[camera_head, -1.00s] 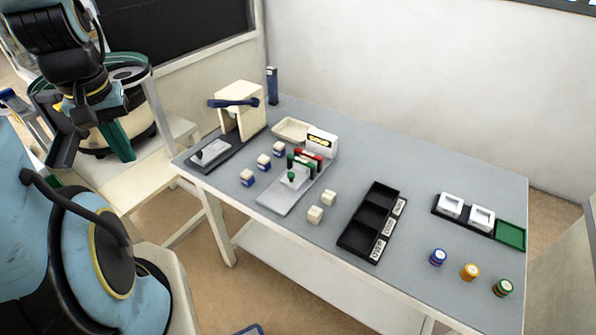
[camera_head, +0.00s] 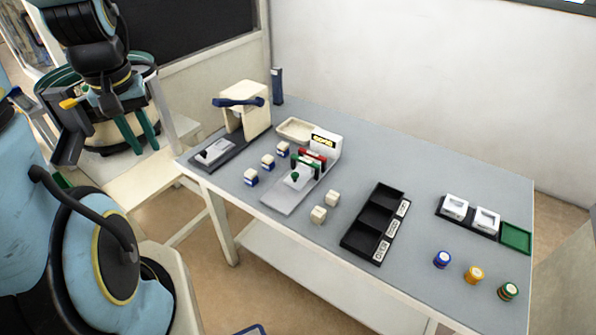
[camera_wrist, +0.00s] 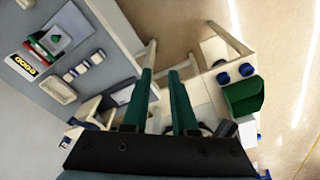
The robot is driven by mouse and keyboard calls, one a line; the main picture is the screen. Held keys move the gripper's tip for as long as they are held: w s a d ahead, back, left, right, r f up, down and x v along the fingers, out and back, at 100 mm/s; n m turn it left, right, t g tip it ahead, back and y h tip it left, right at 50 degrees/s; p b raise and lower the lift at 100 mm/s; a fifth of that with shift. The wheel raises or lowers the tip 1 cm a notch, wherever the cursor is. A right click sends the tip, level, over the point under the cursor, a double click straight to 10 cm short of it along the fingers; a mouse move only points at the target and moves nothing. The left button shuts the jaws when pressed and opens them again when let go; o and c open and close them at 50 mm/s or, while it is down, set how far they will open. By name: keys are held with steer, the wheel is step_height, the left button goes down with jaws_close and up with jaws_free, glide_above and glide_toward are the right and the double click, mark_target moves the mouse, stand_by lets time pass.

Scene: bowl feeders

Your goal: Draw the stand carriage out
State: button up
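Two stations on the table have a plate with a knob, and I cannot tell for certain which is the stand carriage. One is a light plate with a green knob (camera_head: 296,176) on a grey base (camera_head: 284,202), before red and green brackets and a white display block (camera_head: 326,145). The other is a white plate with a dark knob (camera_head: 214,151) on the dark base of a cream press (camera_head: 256,120) with a blue lever (camera_head: 238,102). My gripper (camera_head: 146,148) is open and empty, left of the table, apart from both. Its green fingers (camera_wrist: 160,70) are spread in the wrist view.
Blue-and-white blocks (camera_head: 268,162) stand between the stations. A cream tray (camera_head: 296,130), cream cubes (camera_head: 318,214), a black sorting tray (camera_head: 352,243) and coloured round pieces (camera_head: 474,274) are also on the table. A bowl feeder (camera_head: 70,108) stands behind my arm, on a cream side bench (camera_head: 135,185).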

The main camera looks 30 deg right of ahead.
steer(key=o, duration=0.3)
steer(key=w+d+f+b, duration=0.1)
steer(key=w+d+f, duration=0.1)
steer(key=d, duration=0.5)
steer(key=shift+w+d+f+g, duration=0.3)
steer(key=shift+w+d+f, duration=0.1)
steer(key=shift+w, duration=0.4)
steer(key=shift+o, duration=0.9)
steer(key=w+d+f, duration=0.1)
steer(key=d+f, duration=0.2)
steer(key=d, duration=0.5)
steer(key=shift+w+d+b, duration=0.25)
steer(key=shift+d+b, duration=0.05)
steer(key=shift+b, duration=0.15)
steer(key=b, duration=0.1)
glide_toward(295, 174)
steer(key=shift+g, duration=0.4)
steer(key=f, duration=0.2)
steer(key=f+p, duration=0.1)
steer(key=f, duration=0.2)
steer(key=f+p, duration=0.1)
steer(key=f, duration=0.2)
steer(key=shift+w+d+f, duration=0.1)
steer(key=shift+w+d, duration=0.05)
steer(key=shift+w, duration=0.2)
jaws_close()
